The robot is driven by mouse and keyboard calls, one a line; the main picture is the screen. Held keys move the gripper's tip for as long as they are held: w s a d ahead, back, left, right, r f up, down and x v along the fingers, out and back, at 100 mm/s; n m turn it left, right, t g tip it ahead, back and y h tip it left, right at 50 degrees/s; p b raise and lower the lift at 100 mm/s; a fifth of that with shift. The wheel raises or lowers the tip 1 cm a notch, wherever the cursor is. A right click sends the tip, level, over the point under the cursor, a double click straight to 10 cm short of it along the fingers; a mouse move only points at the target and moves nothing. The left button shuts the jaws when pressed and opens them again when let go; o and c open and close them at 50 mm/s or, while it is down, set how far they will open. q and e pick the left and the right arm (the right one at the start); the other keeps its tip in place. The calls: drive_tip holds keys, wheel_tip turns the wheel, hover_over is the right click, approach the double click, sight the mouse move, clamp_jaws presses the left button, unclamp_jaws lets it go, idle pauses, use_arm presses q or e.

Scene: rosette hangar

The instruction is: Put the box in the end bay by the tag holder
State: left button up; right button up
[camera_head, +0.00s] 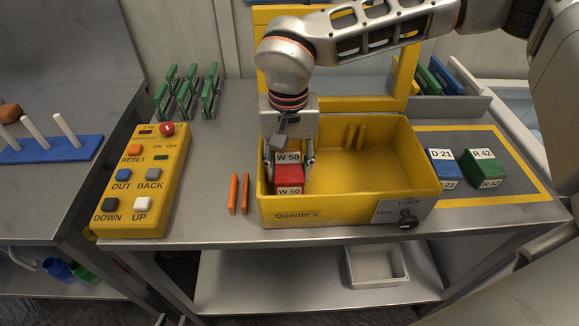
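A red box (288,173) with W 50 labels is inside the left end of the yellow bin (300,217), near the front wall. Its lower part is hidden behind that wall. My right gripper (289,167) points down into the bin, with one finger on either side of the box and what look like small gaps between. I cannot tell whether the box rests on the floor. A grey plate (390,213) marked LOCK, with a black knob, is at the bin's front right corner. I cannot make out a tag holder for certain. My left gripper is not in view.
Blue D 21 (443,168) and green R 42 (484,169) boxes stand on the mat at right. A yellow button panel (155,185) and two orange bars (239,194) are left of the bin. Green racks (188,92) stand behind. The bin's middle and right are mostly empty.

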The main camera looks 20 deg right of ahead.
drive_tip(key=o, duration=0.3)
drive_tip(key=shift+a, duration=0.1)
use_arm(q)
drive_tip(key=shift+d+f, duration=0.1)
drive_tip(key=shift+f, duration=0.05)
